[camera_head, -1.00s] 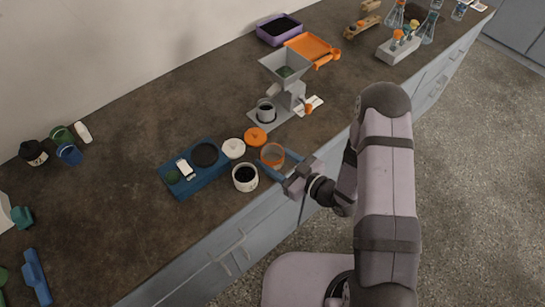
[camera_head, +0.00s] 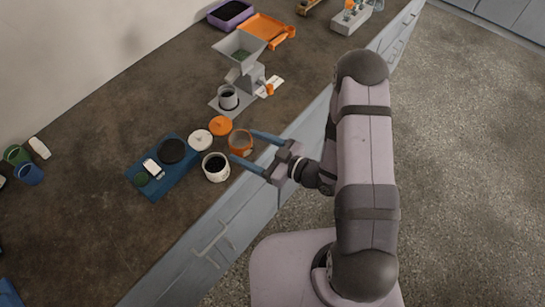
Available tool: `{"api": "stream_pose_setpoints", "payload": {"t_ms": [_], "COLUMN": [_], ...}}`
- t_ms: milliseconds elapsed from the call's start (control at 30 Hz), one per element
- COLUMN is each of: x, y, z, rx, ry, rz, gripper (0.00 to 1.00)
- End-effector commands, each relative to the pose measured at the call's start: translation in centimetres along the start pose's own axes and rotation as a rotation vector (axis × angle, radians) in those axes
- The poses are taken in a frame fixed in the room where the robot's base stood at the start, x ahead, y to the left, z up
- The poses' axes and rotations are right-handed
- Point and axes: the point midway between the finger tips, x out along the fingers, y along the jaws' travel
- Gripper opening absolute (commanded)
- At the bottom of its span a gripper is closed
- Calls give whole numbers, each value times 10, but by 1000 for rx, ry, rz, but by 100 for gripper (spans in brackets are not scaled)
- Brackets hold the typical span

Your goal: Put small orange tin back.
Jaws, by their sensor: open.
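The small orange tin (camera_head: 241,142) stands uncovered on the bench near its front edge. An orange lid (camera_head: 220,126) lies just behind it to the left, apart from it. My gripper (camera_head: 241,146) is open, with its two blue fingers spread and their tips at either side of the tin. I cannot tell whether a finger touches it. The palm is to the right of the tin, over the bench edge.
A white tin (camera_head: 215,168) with dark contents stands close by, left of the near finger. A white lid (camera_head: 200,139) and a blue tray (camera_head: 177,181) lie further left. A grey hopper device (camera_head: 240,55) with a cup stands behind. The left bench top is mostly clear.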

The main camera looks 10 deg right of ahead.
Motion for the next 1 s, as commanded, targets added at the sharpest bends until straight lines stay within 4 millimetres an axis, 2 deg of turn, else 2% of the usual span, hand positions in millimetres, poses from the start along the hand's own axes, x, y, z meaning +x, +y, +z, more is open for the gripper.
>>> {"api": "stream_pose_setpoints", "payload": {"t_ms": [200, 500, 700, 1000], "x": [-36, -73, -85, -88], "y": [2, 1, 0, 1], "z": [2, 1, 0, 1], "rx": [1, 0, 0, -4], "ry": [0, 1, 0, -10], "rz": [7, 4, 1, 1], "gripper": [69, 69, 69, 69]}}
